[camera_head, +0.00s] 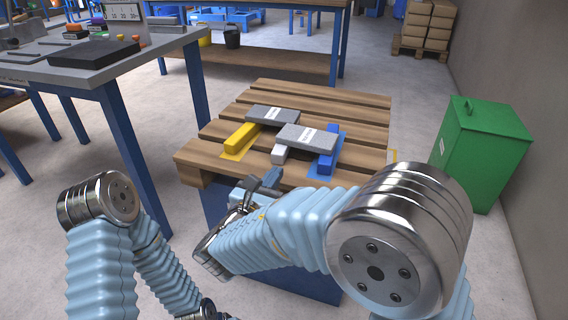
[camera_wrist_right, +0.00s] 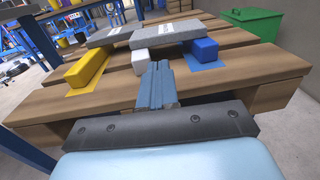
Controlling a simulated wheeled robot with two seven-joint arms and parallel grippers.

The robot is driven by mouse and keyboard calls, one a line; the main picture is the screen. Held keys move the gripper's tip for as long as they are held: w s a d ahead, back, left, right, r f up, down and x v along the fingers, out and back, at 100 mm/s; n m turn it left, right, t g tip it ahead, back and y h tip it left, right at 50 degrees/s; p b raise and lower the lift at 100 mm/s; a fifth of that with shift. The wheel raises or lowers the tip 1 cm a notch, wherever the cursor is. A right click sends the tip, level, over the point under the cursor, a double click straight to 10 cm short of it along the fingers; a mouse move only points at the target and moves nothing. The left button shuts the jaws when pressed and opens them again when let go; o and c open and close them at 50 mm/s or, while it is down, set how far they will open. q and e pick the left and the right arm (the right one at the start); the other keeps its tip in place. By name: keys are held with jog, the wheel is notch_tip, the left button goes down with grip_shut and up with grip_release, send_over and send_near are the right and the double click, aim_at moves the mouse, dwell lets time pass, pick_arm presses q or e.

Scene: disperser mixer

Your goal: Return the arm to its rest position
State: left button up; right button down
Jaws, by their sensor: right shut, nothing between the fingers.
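My right arm (camera_head: 290,225) reaches in from the right in the head view, in blue ribbed sleeves. Its gripper (camera_head: 265,182) is in front of the near edge of the wooden pallet (camera_head: 340,98). In the right wrist view the right gripper (camera_wrist_right: 156,75) is shut and empty, its fingers together and pointing toward the blocks. My left arm (camera_head: 100,240) is folded at the lower left; its gripper is not visible.
On the pallet, grey slabs (camera_head: 306,137) (camera_head: 272,115) rest across a yellow block (camera_head: 242,137), a white block (camera_head: 280,154) and a blue block (camera_head: 327,150). A green bin (camera_head: 485,150) stands right. A grey-topped workbench (camera_head: 130,62) is at left.

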jog(key=s+d+f+m+g+p, duration=0.1)
jog(key=s+d+f+m+g, duration=0.2)
jog(key=f, duration=0.4)
jog(key=d+f+g, duration=0.4)
jog(key=f, duration=0.3)
jog(key=s+d+f+m+g+y+p, duration=0.1)
jog(key=s+f+m, duration=0.4)
jog(key=m, duration=0.5)
jog(key=s+d+f+m+g+y+p, duration=0.2)
jog(key=s+d+f+m+g+y, duration=0.2)
jog(key=f+m, duration=0.5)
jog(key=s+d+f+m+g+y+p, duration=0.1)
jog(key=s+d+f+m+g+y, duration=0.2)
jog(key=s+f+m+y, duration=0.3)
notch_tip(320, 180, down, 2)
jog(key=s+m, duration=0.1)
jog(key=m, duration=0.4)
jog(key=shift+s+g, duration=0.4)
jog(key=shift+f, duration=0.1)
